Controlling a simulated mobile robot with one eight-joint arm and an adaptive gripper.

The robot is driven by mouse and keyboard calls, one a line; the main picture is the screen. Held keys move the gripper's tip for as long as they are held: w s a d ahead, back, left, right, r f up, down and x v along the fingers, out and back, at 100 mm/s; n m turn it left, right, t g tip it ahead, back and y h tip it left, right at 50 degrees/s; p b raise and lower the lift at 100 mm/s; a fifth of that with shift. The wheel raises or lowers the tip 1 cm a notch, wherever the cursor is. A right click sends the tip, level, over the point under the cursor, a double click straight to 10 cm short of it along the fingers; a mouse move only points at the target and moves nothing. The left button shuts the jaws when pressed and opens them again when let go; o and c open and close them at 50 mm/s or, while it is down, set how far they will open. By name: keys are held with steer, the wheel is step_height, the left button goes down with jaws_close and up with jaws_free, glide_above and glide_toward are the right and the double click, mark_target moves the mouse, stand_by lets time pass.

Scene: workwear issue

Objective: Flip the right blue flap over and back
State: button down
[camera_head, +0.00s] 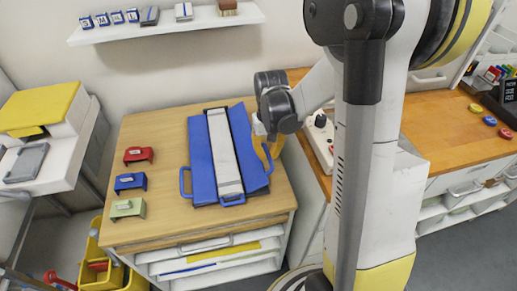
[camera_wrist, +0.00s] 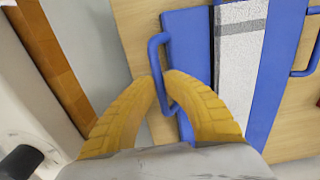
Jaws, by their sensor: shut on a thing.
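A blue folding board lies on the wooden cabinet top, with a pale speckled strip (camera_head: 224,152) down its middle. The right blue flap (camera_head: 241,137) is at the strip's right side and appears laid outward; it also shows in the wrist view (camera_wrist: 187,45). The left blue flap (camera_head: 201,150) lies on the other side. My gripper (camera_head: 268,147) is at the right flap's outer edge. In the wrist view, its yellow fingers (camera_wrist: 166,78) are closed on the right flap's blue loop handle (camera_wrist: 156,52). The head view partly hides this grip behind my wrist.
Red (camera_head: 138,155), blue (camera_head: 130,182) and green (camera_head: 128,209) blocks stand left of the board. A wooden counter (camera_head: 440,125) lies to the right, across a gap. A wall shelf (camera_head: 165,24) with small items hangs behind. Yellow bins (camera_head: 128,280) stand at lower left.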

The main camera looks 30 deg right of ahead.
steer(key=shift+s+d+f+b, duration=0.1)
steer(key=shift+d+f+b, duration=0.2)
steer(key=shift+f, duration=0.25)
steer(key=shift+d+f+b, duration=0.15)
steer(key=shift+f+b, duration=0.25)
steer(key=shift+f, duration=0.15)
steer(key=shift+s+d+f+b, duration=0.1)
steer(key=shift+d+f+b, duration=0.15)
steer(key=shift+f+b, duration=0.75)
step_height(320, 180, down, 2)
steer(key=shift+f+b, duration=0.25)
steer(key=shift+b, duration=0.65)
steer(key=shift+r, duration=0.1)
steer(key=c, duration=1.7)
jaws_free()
steer(key=shift+s+d, duration=0.1)
steer(key=shift+r, duration=0.15)
step_height(320, 180, up, 8)
steer(key=p, duration=0.6)
